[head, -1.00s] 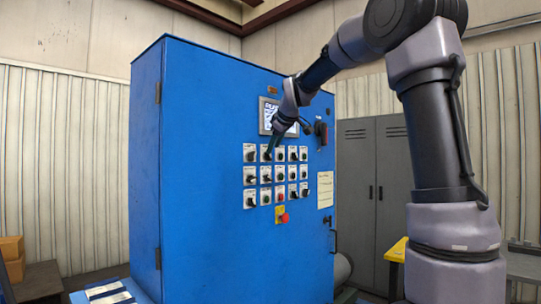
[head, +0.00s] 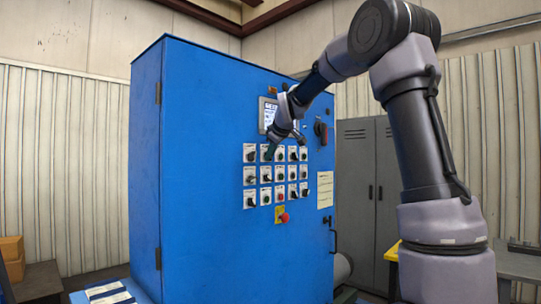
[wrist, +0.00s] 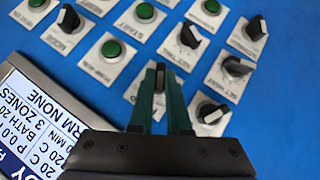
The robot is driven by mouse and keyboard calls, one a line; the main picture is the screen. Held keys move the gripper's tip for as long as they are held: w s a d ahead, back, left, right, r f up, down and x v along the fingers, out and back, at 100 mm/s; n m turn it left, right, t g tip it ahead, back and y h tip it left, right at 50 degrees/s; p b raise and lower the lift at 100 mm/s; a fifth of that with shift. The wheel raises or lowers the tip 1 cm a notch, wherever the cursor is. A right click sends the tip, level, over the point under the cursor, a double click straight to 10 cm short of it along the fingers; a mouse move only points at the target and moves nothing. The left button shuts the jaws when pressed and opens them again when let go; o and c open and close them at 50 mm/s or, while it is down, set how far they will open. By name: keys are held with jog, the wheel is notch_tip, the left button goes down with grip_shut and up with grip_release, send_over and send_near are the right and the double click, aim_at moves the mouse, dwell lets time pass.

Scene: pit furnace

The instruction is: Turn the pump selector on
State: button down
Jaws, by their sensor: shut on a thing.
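My gripper (head: 270,150) is at the top row of the control panel on the blue cabinet, by the second column from the left. In the wrist view my gripper (wrist: 162,85) has its two green fingers on either side of a dark selector knob (wrist: 160,78), and it is shut on it. The fingers hide most of the knob and part of its white plate. I cannot read its label, so I cannot confirm from the picture that it is the pump selector. Its exact angle is hard to tell.
Other black selector knobs (wrist: 190,35) and green buttons (wrist: 111,48) sit close around the fingers. A display (head: 268,115) is just above. A red-handled switch (head: 322,132) is to the right, and a red mushroom button (head: 284,217) is below. Grey lockers (head: 365,170) stand behind.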

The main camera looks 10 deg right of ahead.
jog(key=shift+d, duration=0.1)
jog(key=m+g+y, duration=0.1)
jog(key=y, duration=0.1)
jog(key=m+g+y, duration=0.2)
jog(key=y, duration=0.1)
jog(key=d+m+g+y, duration=0.1)
jog(key=m+g+y, duration=0.1)
jog(key=shift+w, duration=0.4)
dwell(0.5)
jog(key=shift+y, duration=0.3)
jog(key=c, duration=0.9)
grip_release()
jog(key=v, duration=1)
jog(key=shift+d+r, duration=0.25)
jog(key=shift+r, duration=0.05)
